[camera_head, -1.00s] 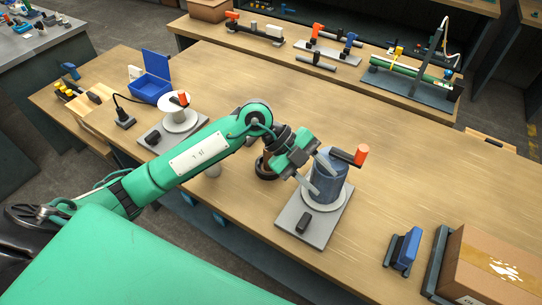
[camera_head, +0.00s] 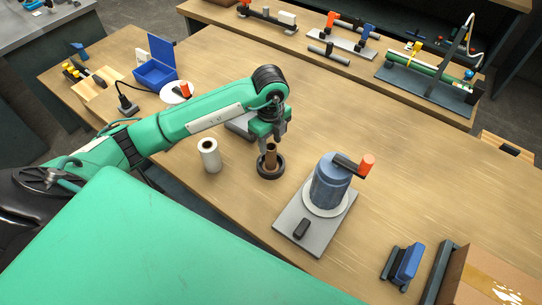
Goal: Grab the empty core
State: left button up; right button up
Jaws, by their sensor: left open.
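The empty core, a brown tube (camera_head: 271,159), stands upright in a round black base (camera_head: 270,173) near the middle of the bench. My left gripper (camera_head: 272,143) points down at the top of the core. Its jaws are open, with the fingers close to the core's upper end; I cannot tell whether they touch it. The green hand hides part of what lies behind it. My right gripper is not in view.
A white roll (camera_head: 209,155) stands to the left of the core. A blue-grey drum (camera_head: 329,183) with an orange-handled crank stands on a grey plate (camera_head: 293,243) to the right. A blue open box (camera_head: 156,72) sits further left. The bench's middle right is clear.

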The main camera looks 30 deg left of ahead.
aim_at(271, 157)
pick_arm(q)
jog(key=shift+w+f, duration=0.15)
jog(key=shift+f, duration=0.45)
jog(key=shift+w+f, duration=0.15)
jog(key=shift+f, duration=0.6)
jog(key=f, duration=0.1)
jog(key=f+p, duration=0.1)
jog(key=f, duration=0.1)
jog(key=f+p, duration=0.1)
jog(key=shift+s+d+f, duration=0.15)
jog(key=shift+s, duration=0.2)
jog(key=shift+f, duration=0.3)
jog(key=shift+c, duration=0.2)
jog(key=c, duration=0.7)
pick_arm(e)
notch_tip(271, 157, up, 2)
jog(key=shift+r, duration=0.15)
